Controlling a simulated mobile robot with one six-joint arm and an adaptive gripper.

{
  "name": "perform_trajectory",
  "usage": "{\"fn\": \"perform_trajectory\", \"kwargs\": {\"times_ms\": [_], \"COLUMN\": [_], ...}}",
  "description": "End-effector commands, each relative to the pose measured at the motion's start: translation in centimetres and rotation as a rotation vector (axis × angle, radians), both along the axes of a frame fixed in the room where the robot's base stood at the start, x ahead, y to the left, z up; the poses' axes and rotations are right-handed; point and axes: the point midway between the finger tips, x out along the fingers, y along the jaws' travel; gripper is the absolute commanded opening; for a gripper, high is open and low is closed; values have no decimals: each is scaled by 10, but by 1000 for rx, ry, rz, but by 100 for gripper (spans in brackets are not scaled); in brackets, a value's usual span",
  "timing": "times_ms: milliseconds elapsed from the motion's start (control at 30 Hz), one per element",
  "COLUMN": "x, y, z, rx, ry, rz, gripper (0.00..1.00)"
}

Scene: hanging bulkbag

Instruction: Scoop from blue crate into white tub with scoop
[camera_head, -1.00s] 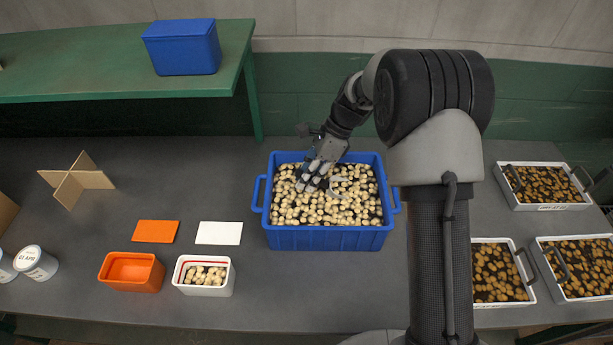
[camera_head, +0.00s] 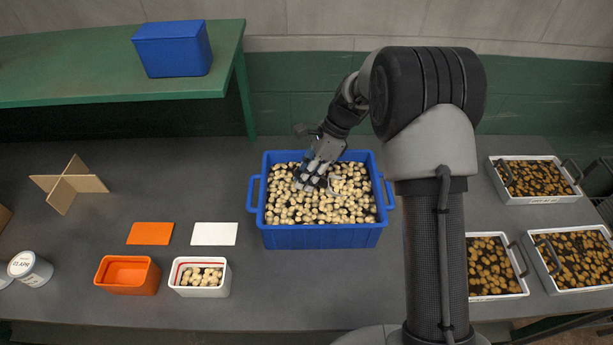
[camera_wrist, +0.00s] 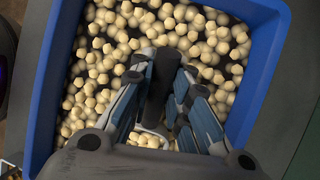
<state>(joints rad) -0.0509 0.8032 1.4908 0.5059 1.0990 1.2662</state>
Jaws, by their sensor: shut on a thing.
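The blue crate (camera_head: 320,237) stands on the grey table, filled with many small pale round pieces (camera_head: 345,205). My gripper (camera_head: 307,178) is inside the crate's outline, low over the pieces at its left-middle part. In the wrist view my gripper (camera_wrist: 165,105) is shut around a dark handle (camera_wrist: 162,75), which I take for the scoop's. The scoop's bowl is mostly hidden; a pale edge shows among the pieces below the fingers. The white tub (camera_head: 200,291) stands left of the crate in front, with some pale pieces (camera_head: 202,276) in it.
An empty orange tub (camera_head: 127,291) stands left of the white tub. Flat orange (camera_head: 150,233) and white (camera_head: 214,234) cards lie behind them. Cardboard dividers (camera_head: 68,185) and a labelled can (camera_head: 30,268) are at left. White trays (camera_head: 540,199) stand at right. A blue box (camera_head: 173,50) sits on the green shelf.

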Motion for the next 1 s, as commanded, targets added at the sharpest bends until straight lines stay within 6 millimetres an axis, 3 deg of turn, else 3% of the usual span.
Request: {"fn": "perform_trajectory", "kwargs": {"times_ms": [367,667,833,1000], "x": [0,-3,-12,-29], "y": [0,-5,-18,-48], "z": [4,45,90,89], "rx": [0,0,-1,-2], "ry": [-1,-3,-3,1], "rz": [5,86,277,641], "gripper": [0,0,0,0]}}
